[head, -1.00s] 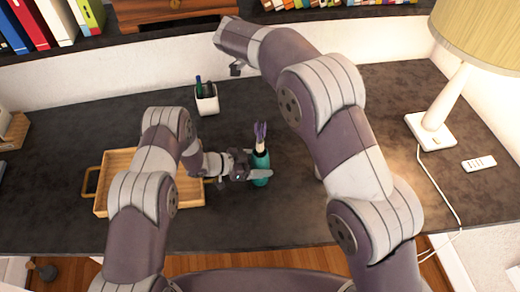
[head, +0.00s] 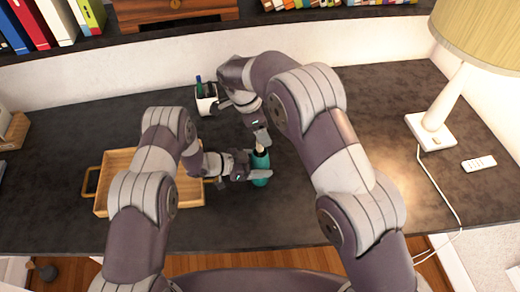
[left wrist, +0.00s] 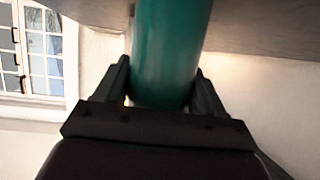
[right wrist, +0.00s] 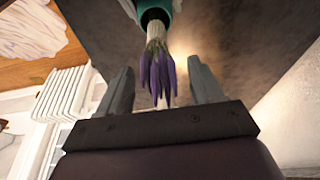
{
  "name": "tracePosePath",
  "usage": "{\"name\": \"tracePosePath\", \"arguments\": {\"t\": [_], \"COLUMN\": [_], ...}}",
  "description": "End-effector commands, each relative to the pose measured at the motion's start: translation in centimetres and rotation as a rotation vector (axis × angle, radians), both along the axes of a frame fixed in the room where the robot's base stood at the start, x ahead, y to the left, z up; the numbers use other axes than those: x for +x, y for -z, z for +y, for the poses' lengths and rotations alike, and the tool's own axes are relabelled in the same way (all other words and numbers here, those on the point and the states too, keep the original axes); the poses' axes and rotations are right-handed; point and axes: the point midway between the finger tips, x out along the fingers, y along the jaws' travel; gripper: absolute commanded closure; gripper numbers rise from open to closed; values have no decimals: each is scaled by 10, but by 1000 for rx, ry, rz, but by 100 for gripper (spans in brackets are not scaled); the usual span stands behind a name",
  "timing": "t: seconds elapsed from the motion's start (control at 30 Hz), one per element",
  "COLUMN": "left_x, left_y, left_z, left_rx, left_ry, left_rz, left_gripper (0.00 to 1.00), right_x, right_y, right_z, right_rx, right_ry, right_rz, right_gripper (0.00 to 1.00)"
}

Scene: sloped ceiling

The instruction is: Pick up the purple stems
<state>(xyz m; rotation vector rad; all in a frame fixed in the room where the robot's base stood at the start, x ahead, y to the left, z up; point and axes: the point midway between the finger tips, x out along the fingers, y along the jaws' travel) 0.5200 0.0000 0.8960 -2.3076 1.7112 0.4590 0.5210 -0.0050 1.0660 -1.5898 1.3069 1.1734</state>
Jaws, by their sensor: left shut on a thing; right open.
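The purple stems (right wrist: 158,75) show in the right wrist view, with pale stalks running into the mouth of a teal vase (right wrist: 152,8). Their purple tips lie between the open fingers of my right gripper (right wrist: 158,92), with space on both sides. In the head view my right gripper (head: 262,138) is just above the vase (head: 261,170) and hides most of the stems. My left gripper (left wrist: 163,85) is shut on the vase (left wrist: 168,50), one finger on each side. In the head view my left gripper (head: 246,172) holds it from the left.
A wooden tray (head: 101,208) with handles lies left of the vase, partly behind my left arm. A white pen cup (head: 207,105) stands behind. A lamp (head: 432,130) and a remote (head: 478,164) are at the right. The dark desk (head: 390,95) is bare between.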

Motion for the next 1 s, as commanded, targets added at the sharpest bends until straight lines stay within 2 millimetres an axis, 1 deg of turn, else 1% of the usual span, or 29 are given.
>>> {"name": "tracePosePath", "arguments": {"t": [0.2,0.23,0.27,0.3,0.37,0.4,0.43,0.73,0.8,0.87,0.97,1.0], "left_x": [0,0,0,0,0,0,0,0,0,0,0,0], "left_y": [0,0,0,0,0,0,0,0,0,0,0,0], "left_z": [0,0,0,0,0,0,0,0,0,0,0,0], "left_rx": [1,1,1,1,1,1,1,1,1,1,1,1], "left_ry": [0,0,0,0,0,0,0,0,0,0,0,0], "left_rz": [0,0,0,0,0,0,0,0,0,0,0,0], "left_gripper": [70,70,70,70,70,70,70,70,70,70,70,70], "right_x": [0,0,0,0,0,0,0,0,1,1,1,2], "right_y": [2,2,2,2,2,2,2,1,-2,-10,-35,-49], "right_z": [-1,-1,-1,-1,-1,-1,-1,0,0,0,0,0], "right_rx": [0,0,0,0,0,0,0,0,0,1,2,3], "right_ry": [0,0,0,0,0,0,0,0,-1,-1,0,0], "right_rz": [-1,-1,-1,-1,-1,-1,-1,-1,-2,-4,-6,-8], "right_gripper": [34,41,50,63,83,96,100,100,100,100,100,100]}}
